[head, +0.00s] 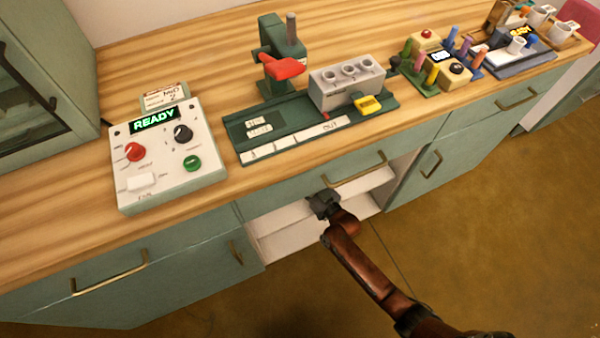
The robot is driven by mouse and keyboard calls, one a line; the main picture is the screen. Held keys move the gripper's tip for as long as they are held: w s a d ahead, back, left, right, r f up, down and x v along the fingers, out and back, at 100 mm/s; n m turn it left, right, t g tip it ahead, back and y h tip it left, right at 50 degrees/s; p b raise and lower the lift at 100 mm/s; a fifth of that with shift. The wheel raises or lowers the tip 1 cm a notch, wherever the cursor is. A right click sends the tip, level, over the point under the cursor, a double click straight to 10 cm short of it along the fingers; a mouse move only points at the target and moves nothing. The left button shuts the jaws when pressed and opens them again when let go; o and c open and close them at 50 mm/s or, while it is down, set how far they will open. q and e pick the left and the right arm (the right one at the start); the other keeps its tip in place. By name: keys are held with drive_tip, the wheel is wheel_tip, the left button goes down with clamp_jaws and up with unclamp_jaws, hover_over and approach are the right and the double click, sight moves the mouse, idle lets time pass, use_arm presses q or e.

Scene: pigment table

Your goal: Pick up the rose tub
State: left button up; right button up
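I cannot make out a rose tub for certain in the head view. My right gripper (322,204) is at the front of an open cabinet compartment (285,236) under the counter; its arm comes in from the lower right. The gripper is small and dark, its fingers are not clear, and I see nothing held in it. The compartment has a pale interior with a shelf, and no tub shows in its visible part. My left gripper is not in view.
On the wooden counter (190,50) stand a control box (165,180) reading READY, a green press (283,50) with a grey holed block (345,88), and a rack of coloured cylinders (432,72). A pink object (580,14) is at the far right. Open floor (480,200) lies in front.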

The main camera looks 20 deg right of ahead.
drive_tip(key=c, duration=1.1)
drive_tip(key=shift+r, duration=0.1)
